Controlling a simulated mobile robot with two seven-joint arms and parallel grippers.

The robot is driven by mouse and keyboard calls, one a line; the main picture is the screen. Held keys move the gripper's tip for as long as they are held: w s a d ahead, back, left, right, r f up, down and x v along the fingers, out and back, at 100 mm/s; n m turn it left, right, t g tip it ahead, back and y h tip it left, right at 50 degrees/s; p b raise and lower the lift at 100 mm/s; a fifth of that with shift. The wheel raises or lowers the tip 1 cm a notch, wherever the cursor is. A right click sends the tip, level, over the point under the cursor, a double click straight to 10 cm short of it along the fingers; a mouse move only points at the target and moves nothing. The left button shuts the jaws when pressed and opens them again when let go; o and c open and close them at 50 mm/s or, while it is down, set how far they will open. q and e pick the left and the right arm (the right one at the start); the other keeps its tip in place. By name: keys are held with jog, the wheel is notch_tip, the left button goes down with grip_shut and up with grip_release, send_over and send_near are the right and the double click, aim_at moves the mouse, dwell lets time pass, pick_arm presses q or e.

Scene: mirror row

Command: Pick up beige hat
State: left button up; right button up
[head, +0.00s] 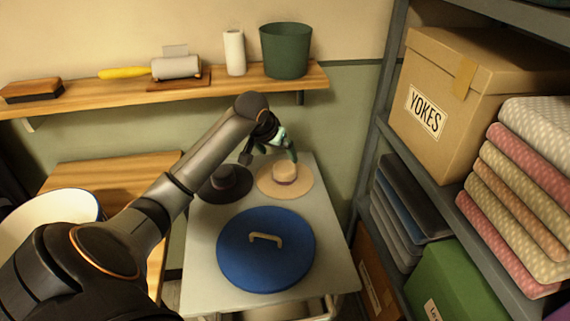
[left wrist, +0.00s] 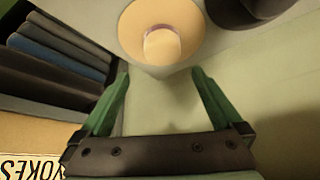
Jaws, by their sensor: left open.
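The beige hat (head: 285,179) lies crown up at the back right of the grey table, with a purplish band around its crown. In the left wrist view the beige hat (left wrist: 160,32) is beyond the open fingers, at the top middle. My right gripper is not in view.
A dark hat (head: 225,184) lies just left of the beige one. A blue lid (head: 266,262) covers the table's front. A wall shelf (head: 120,95) runs behind; a shelving rack with a YOKES box (head: 450,95) and folded cloths stands right.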

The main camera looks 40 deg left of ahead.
aim_at(284, 167)
pick_arm(q)
jog(key=x, duration=0.7)
jog(key=shift+a, duration=0.15)
jog(key=shift+s+b+x, duration=0.2)
jog(key=shift+b+x, duration=0.25)
jog(key=shift+x, duration=2.3)
jog(key=shift+f, duration=0.1)
jog(key=shift+c, duration=0.2)
jog(key=c, duration=1.1)
jog(key=shift+o, duration=0.2)
